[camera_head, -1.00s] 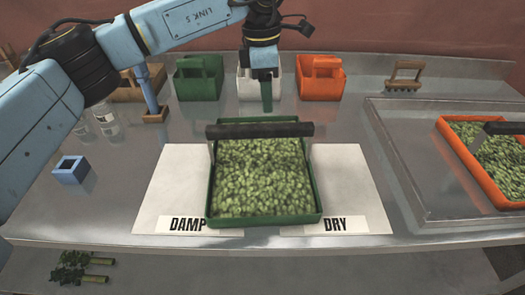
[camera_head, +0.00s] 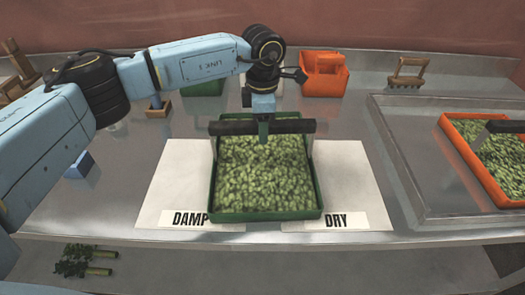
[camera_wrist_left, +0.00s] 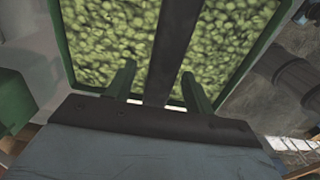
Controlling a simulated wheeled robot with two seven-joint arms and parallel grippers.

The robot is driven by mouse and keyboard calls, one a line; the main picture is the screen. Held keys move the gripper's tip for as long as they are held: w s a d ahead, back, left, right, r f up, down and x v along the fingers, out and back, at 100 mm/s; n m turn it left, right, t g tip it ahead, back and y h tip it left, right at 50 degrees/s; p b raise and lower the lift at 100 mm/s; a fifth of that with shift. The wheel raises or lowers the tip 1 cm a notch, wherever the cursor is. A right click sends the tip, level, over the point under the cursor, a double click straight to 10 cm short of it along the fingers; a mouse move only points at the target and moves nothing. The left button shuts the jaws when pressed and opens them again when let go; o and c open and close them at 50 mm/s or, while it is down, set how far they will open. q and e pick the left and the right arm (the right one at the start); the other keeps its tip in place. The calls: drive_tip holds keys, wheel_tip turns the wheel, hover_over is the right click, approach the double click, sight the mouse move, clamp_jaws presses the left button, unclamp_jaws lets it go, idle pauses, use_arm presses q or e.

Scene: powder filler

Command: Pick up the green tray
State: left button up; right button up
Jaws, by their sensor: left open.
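The green tray (camera_head: 315,190) holds many small green pieces and stands on a white mat (camera_head: 165,190) marked DAMP and DRY. A dark handle bar (camera_head: 230,127) spans its far part. My left gripper (camera_head: 264,135) is over the handle from above, open. In the left wrist view, its two green fingers (camera_wrist_left: 160,88) stand on either side of the dark handle bar (camera_wrist_left: 172,55), with the tray's contents below. Whether the fingers touch the bar, I cannot tell. My right gripper does not show.
An orange tray (camera_head: 462,155) with similar contents lies in a sunken area at the right. An orange caddy (camera_head: 324,82), a partly hidden green caddy and a wooden brush (camera_head: 408,73) stand at the back. A blue block (camera_head: 78,166) is at the left.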

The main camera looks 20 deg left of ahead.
use_arm(q)
drive_tip(key=shift+f, duration=0.8)
clamp_jaws()
drive_tip(key=shift+r, duration=0.1)
